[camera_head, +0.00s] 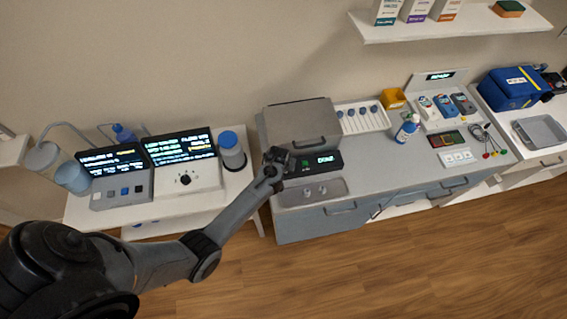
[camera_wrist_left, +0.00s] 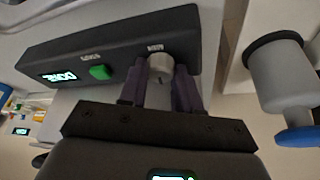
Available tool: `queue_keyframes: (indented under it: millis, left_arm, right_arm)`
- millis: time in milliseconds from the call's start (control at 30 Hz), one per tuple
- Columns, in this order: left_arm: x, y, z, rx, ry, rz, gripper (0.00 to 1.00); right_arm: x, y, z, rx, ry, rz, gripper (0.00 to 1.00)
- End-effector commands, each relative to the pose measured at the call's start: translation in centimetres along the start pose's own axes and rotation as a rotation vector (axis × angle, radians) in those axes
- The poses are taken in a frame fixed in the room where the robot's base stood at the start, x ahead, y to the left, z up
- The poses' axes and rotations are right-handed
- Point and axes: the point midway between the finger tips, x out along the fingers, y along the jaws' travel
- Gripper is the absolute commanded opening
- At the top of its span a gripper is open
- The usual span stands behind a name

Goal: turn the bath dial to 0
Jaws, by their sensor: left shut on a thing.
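The bath (camera_head: 300,126) is a grey lidded box with a dark front panel (camera_head: 318,163) in the head view. In the left wrist view the panel (camera_wrist_left: 105,57) appears upside down, with a lit display (camera_wrist_left: 58,77), a green button (camera_wrist_left: 100,72) and a round grey dial (camera_wrist_left: 159,47). My left gripper (camera_head: 275,158) is at the panel's left end in the head view. In the left wrist view its two dark fingers (camera_wrist_left: 161,82) are on either side of the dial, shut on it. The dial's setting is too unclear to read. My right gripper is in neither view.
A blue-capped container (camera_head: 231,150) stands left of the bath; it also shows in the left wrist view (camera_wrist_left: 282,85). A shallow metal tray (camera_head: 312,192) lies before the panel. A tube rack (camera_head: 361,118) stands right of the bath.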

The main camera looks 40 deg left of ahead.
Motion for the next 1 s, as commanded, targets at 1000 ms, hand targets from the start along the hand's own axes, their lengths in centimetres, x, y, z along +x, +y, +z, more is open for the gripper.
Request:
queue_keyframes:
  millis: [1000]
  left_arm:
    - [0.1,0.5,-0.1,-0.579,0.0,-0.239,0.02]
  right_arm:
    - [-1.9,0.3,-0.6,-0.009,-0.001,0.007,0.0]
